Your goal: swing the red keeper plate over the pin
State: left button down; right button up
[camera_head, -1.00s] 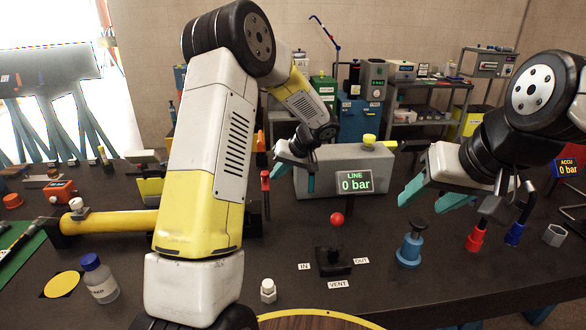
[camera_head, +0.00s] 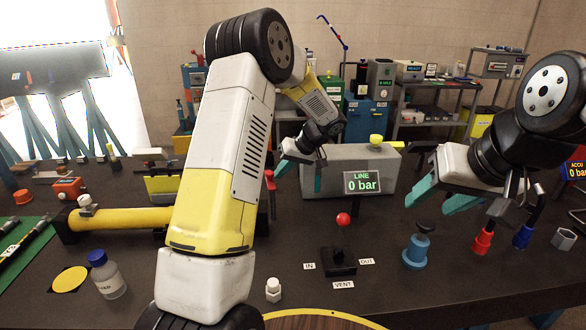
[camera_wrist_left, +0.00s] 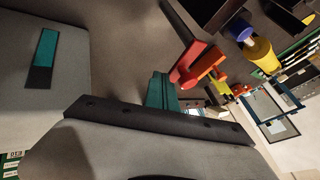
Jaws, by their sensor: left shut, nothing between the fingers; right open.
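The red keeper plate (camera_wrist_left: 188,66) shows in the left wrist view just beyond my left fingertips, with an orange-red part beside it. In the head view a red part, likely the same plate (camera_head: 270,181), stands at the left end of the grey block (camera_head: 372,168). My left gripper (camera_head: 284,169) is shut and empty near that end. Its teal fingers also show in the left wrist view (camera_wrist_left: 161,91), close to the plate; I cannot tell whether they touch. I cannot make out the pin for certain. My right gripper (camera_head: 440,197) is open and empty at the right.
A yellow cylinder (camera_head: 120,219) lies at the left. A red-knobbed lever (camera_head: 343,219) and a blue plunger (camera_head: 418,247) stand in front of the block. In the left wrist view a blue-and-yellow part (camera_wrist_left: 260,50) lies beyond the plate. Bare table lies between block and lever.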

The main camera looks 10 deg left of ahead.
aim_at(265, 171)
pick_arm(q)
jog(key=a+n+g, duration=0.1)
jog(key=n+g, duration=0.1)
jog(key=n, duration=0.1)
jog(key=a+n+g, duration=0.1)
jog(key=a+n, duration=0.1)
jog(key=n, duration=0.1)
jog(key=shift+a+g, duration=0.2)
jog(key=shift+g, duration=0.2)
jog(key=n, duration=0.1)
jog(key=a+n+g, duration=0.1)
jog(key=shift+s+a+n+g+h, duration=0.2)
jog(key=shift+s+n+g+h, duration=0.1)
jog(key=shift+s+n+h, duration=0.1)
jog(key=s+a+n+g+h, duration=0.2)
jog(key=s+n+g+h, duration=0.1)
jog(key=s+n, duration=0.3)
jog(key=shift+s+a+n, duration=0.35)
jog(key=shift+s+n, duration=0.05)
jog(key=shift+s, duration=0.15)
jog(key=shift+d, duration=0.1)
